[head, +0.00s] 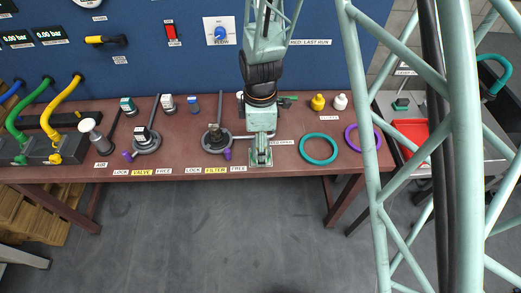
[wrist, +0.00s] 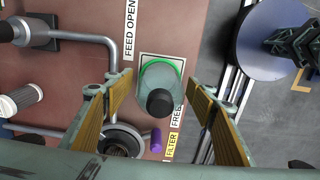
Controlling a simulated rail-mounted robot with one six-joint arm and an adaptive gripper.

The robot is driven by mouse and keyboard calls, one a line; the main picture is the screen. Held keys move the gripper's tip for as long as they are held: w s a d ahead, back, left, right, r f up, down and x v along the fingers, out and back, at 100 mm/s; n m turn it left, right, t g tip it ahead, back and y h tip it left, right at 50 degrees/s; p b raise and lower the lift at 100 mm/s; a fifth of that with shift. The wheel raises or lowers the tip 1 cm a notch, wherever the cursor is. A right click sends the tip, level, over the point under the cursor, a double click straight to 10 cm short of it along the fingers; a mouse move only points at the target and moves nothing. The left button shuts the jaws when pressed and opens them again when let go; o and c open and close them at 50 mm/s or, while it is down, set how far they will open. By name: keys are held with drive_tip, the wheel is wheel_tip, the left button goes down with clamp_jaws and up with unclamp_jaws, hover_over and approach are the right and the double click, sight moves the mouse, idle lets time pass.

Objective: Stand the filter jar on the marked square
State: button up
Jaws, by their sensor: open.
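The filter jar (wrist: 150,78), grey-green and see-through with a black knob on its end, stands over the marked square (wrist: 178,60), a pale bordered plate at the bench edge. A green arc shows along its far rim. My gripper (wrist: 161,96) is open, with one finger on each side of the jar and visible gaps to both. In the head view, my gripper (head: 261,150) is low over the square and mostly hides the jar. Whether the jar's base sits fully flat cannot be told.
The filter ring mount (head: 215,138) with its purple lever (head: 227,154) is just left of my gripper. A bent grey pipe (wrist: 105,43) and a white ribbed cartridge (wrist: 22,96) lie nearby. Teal (head: 319,162) and purple rings are on the right.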

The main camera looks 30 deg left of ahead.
drive_tip(key=shift+r+p, duration=0.65)
drive_tip(key=shift+r, duration=4.55)
drive_tip(key=shift+w+d+r, duration=0.35)
drive_tip(key=shift+w, duration=0.05)
drive_tip(key=w+d+r+m+t, duration=0.1)
drive_tip(key=w+d+r+m, duration=0.35)
drive_tip(key=d+r, duration=0.4)
drive_tip(key=w+d+r+m+t+y, duration=0.1)
drive_tip(key=w+d+r+m, duration=0.3)
drive_tip(key=d, duration=0.8)
drive_tip(key=w+d+r+m, duration=0.2)
drive_tip(key=d+r+m, duration=0.4)
drive_tip(key=d, duration=0.4)
drive_tip(key=s+d+r+m+t, duration=0.1)
drive_tip(key=s+d+r+m, duration=0.4)
drive_tip(key=s+d+r, duration=0.75)
drive_tip(key=s+d+r+m, duration=0.1)
drive_tip(key=s+d+m, duration=0.1)
drive_tip(key=s, duration=0.6)
drive_tip(key=s+d+r+m+t+h, duration=0.1)
drive_tip(key=s+d+m, duration=0.2)
drive_tip(key=s+d, duration=0.2)
drive_tip(key=s, duration=0.3)
drive_tip(key=shift+s+d, duration=0.2)
drive_tip(key=shift+s, duration=0.1)
